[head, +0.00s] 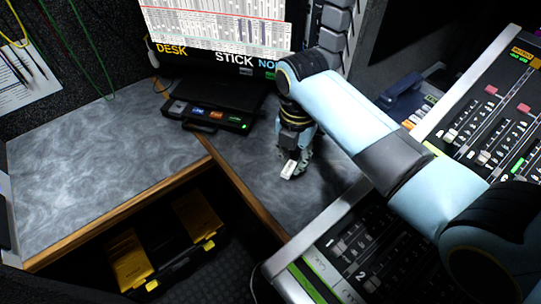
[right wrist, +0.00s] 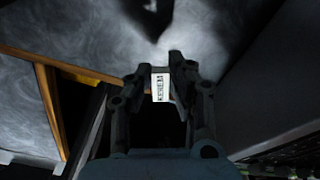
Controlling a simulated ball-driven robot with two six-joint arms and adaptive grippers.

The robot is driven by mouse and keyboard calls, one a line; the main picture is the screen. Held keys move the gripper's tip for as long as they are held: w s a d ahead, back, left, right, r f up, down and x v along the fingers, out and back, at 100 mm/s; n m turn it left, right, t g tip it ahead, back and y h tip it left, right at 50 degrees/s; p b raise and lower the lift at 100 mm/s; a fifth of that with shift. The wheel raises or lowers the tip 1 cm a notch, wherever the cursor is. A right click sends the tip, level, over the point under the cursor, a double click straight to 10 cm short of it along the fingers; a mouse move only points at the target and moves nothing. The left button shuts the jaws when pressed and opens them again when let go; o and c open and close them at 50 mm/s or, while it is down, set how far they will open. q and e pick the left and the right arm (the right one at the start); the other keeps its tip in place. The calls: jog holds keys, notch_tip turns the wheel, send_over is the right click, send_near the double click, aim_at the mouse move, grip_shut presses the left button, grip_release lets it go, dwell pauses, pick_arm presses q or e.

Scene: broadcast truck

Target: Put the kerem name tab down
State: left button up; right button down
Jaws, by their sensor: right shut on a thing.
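The kerem name tab (right wrist: 160,86) is a small white strip with dark lettering, held between the fingertips of my right gripper (right wrist: 160,76) in the right wrist view. In the head view, the white tab (head: 288,169) shows at the tip of my right gripper (head: 291,163), over the grey marbled desk (head: 250,165). The gripper points down and is shut on the tab. I cannot tell whether the tab touches the desk. My left gripper is not in view.
A black device with coloured labels (head: 208,116) sits on the desk left of the gripper. A screen (head: 215,22) stands behind. Mixing consoles (head: 375,240) lie at the front right. A black and yellow case (head: 165,250) is below the desk. The left desk part is clear.

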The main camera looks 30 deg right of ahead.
aim_at(274, 173)
jog(key=w+f, duration=0.1)
jog(key=w+a+f, duration=0.1)
jog(key=w, duration=0.1)
jog(key=shift+w+a+f+b, duration=0.15)
jog(key=shift+a+f+b, duration=0.1)
jog(key=shift+b, duration=0.15)
jog(key=shift+w+a+f+b, duration=0.3)
jog(key=shift+w+f, duration=0.3)
jog(key=shift+f, duration=0.2)
notch_tip(274, 173, down, 3)
jog(key=shift+d+r+b, duration=0.1)
jog(key=shift+r+b, duration=0.1)
jog(key=shift+b, duration=0.1)
jog(key=shift+f, duration=0.4)
jog(key=c, duration=1.3)
grip_release()
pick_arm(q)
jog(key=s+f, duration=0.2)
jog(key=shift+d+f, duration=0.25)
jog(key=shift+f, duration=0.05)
pick_arm(e)
jog(key=shift+o, duration=0.4)
